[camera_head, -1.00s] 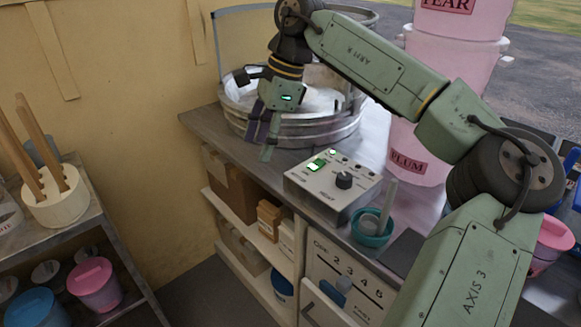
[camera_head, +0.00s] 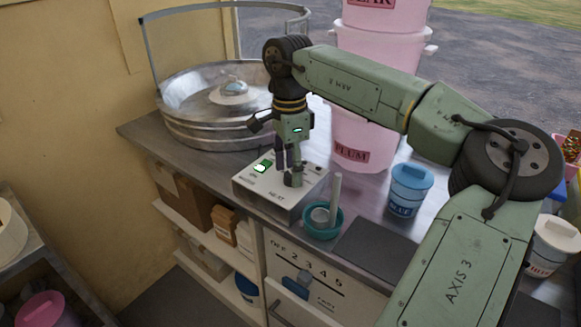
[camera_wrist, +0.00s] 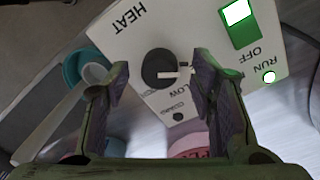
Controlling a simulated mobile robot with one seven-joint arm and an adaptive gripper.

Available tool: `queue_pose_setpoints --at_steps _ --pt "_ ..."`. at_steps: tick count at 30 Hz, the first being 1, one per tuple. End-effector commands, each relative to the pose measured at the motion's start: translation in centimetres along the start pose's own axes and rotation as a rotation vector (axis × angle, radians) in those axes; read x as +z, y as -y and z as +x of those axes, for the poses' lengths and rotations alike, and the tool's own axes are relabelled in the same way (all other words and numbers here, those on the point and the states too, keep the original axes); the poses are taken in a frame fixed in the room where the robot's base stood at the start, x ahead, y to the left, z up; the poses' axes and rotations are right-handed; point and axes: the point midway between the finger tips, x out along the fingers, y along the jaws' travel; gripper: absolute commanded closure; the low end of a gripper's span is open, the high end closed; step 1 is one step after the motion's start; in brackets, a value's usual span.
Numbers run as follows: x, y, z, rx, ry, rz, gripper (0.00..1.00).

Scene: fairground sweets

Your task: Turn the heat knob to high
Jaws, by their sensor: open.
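The heat knob (camera_wrist: 158,68) is a round dark dial with a pale pointer line, on the white control box (camera_head: 252,186). In the wrist view its pointer faces right, near the word LOW; the HEAT lettering is upside down at upper left. My gripper (camera_head: 288,176) points down over the knob, and the arm partly hides the knob in the head view. In the wrist view the open fingers of my gripper (camera_wrist: 162,78) stand on either side of the knob. I cannot tell whether they touch it.
A lit green switch (camera_wrist: 240,24) marked RUN and OFF is on the same box. A teal cup (camera_head: 323,222) with a stick stands close at right. A large metal pan (camera_head: 185,130) is behind at left, and a pink PLUM tub (camera_head: 360,130) behind at right.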

Motion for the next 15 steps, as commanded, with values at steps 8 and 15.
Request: queue_pose_setpoints --at_steps 8,15 --pt "0.05 -0.01 0.89 -0.001 0.0 -0.001 0.49" --pt "0.06 0.0 0.87 -0.001 0.0 -0.001 0.57"
